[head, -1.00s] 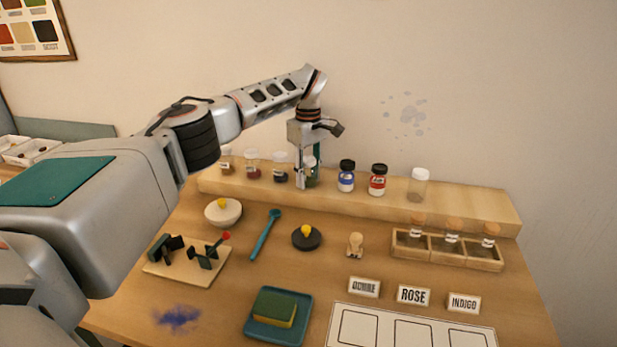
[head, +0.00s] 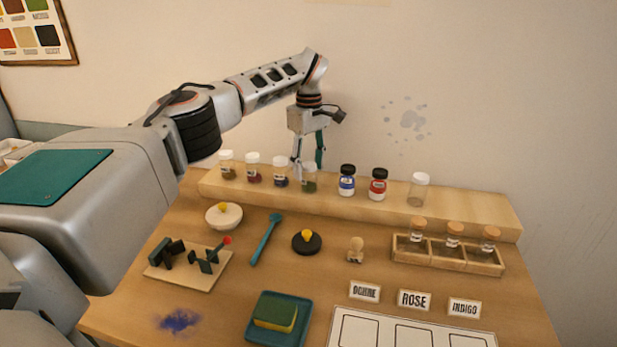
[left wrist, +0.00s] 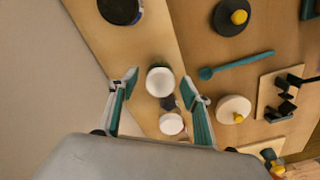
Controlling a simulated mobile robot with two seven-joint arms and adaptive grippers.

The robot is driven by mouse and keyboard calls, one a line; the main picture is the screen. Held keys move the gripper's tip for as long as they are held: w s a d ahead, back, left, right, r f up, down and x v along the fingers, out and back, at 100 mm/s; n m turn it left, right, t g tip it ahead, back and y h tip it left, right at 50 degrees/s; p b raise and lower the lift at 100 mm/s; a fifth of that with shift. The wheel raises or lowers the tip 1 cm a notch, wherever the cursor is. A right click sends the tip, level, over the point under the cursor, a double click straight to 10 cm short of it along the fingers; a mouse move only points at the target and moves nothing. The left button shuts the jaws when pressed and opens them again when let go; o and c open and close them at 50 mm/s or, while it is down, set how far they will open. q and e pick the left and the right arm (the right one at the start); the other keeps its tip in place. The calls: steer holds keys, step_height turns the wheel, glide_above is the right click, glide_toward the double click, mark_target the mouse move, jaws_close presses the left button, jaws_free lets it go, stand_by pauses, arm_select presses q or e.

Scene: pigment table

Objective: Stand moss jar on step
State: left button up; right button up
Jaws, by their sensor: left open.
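The moss jar (head: 309,181), a clear jar with dull green contents and a white lid, stands upright on the wooden step (head: 452,206) at the back of the table. My left gripper (head: 309,166) is open just above it, fingers pointing down. In the left wrist view a white lid (left wrist: 160,82), apparently the moss jar's, shows between the open fingertips (left wrist: 160,86), with gaps on both sides. My right gripper is not in view.
A dark-blue-filled jar (head: 280,174) stands close to the left on the step, with two more beyond. A blue-labelled jar (head: 347,181), a red-labelled jar (head: 377,184) and a pale jar (head: 417,190) stand to the right.

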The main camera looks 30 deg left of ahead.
arm_select(q)
step_height(320, 180, up, 8)
steer(key=shift+f, duration=0.25)
steer(key=shift+s+f, duration=0.1)
stand_by(0.4)
